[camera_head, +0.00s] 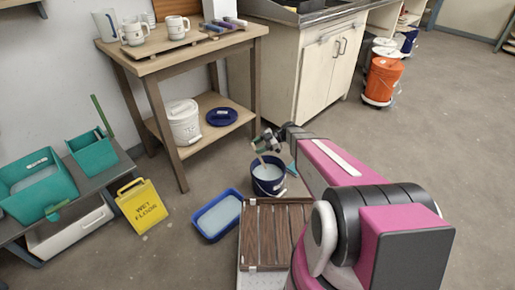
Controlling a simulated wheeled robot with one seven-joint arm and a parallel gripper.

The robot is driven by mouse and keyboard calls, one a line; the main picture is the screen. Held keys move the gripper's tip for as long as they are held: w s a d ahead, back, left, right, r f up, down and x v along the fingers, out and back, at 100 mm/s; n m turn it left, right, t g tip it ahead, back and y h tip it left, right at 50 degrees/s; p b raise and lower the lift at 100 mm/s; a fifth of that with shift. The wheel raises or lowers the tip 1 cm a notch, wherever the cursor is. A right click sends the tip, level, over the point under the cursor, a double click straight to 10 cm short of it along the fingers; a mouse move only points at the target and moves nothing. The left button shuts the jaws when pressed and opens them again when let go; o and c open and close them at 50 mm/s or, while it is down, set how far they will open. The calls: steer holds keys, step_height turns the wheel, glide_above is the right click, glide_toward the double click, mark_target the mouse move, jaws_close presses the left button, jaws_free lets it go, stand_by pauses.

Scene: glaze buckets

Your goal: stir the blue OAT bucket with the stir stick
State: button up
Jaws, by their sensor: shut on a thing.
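A dark blue bucket (267,187) stands upright on the floor near the middle of the head view. It holds pale liquid, and a small white label is on its side, too small to read. My gripper (266,143) is above the bucket's back rim, reached by my pink arm from the right. It is shut on a thin pale stick (262,160) that slants down into the bucket's mouth. I cannot tell how deep the lower end of the stick goes, or whether it touches the wall.
A blue tray (236,194) of pale liquid and a slatted wooden crate (252,240) lie in front of the bucket. A wooden table (190,46) stands behind, a yellow wet-floor sign (143,205) at left. Orange bucket (383,78) stands far right. Floor right of the arm is clear.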

steer(key=shift+a+f, duration=0.1)
steer(key=shift+f, duration=0.4)
steer(key=w+d+f, duration=0.2)
steer(key=w+f, duration=0.1)
steer(key=f, duration=0.7)
steer(key=w+d+f, duration=0.3)
steer(key=w+f, duration=0.1)
steer(key=f, duration=0.6)
stand_by(0.5)
stand_by(0.5)
